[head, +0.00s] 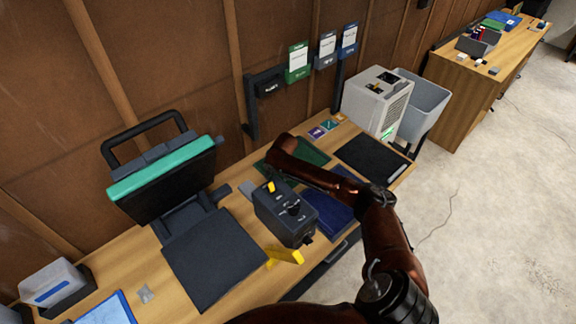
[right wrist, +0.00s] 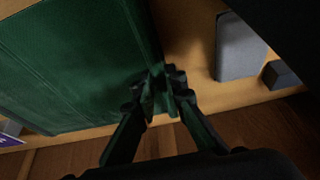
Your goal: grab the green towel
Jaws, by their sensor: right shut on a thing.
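The green towel (head: 312,153) lies flat on the wooden workbench, partly hidden behind my right arm in the head view. In the right wrist view the towel (right wrist: 80,65) fills the upper left, with its edge running to the fingers. My right gripper (right wrist: 164,92) is at that edge, its fingers close together and shut on the towel. In the head view my own arm covers the fingers. My left gripper is not in view.
A dark box-shaped device (head: 284,214) with yellow parts and folded blue cloth (head: 330,213) are close to my right arm. A heat press (head: 165,185) stands to the left. A black mat (head: 371,158) and a grey machine (head: 377,102) are to the right.

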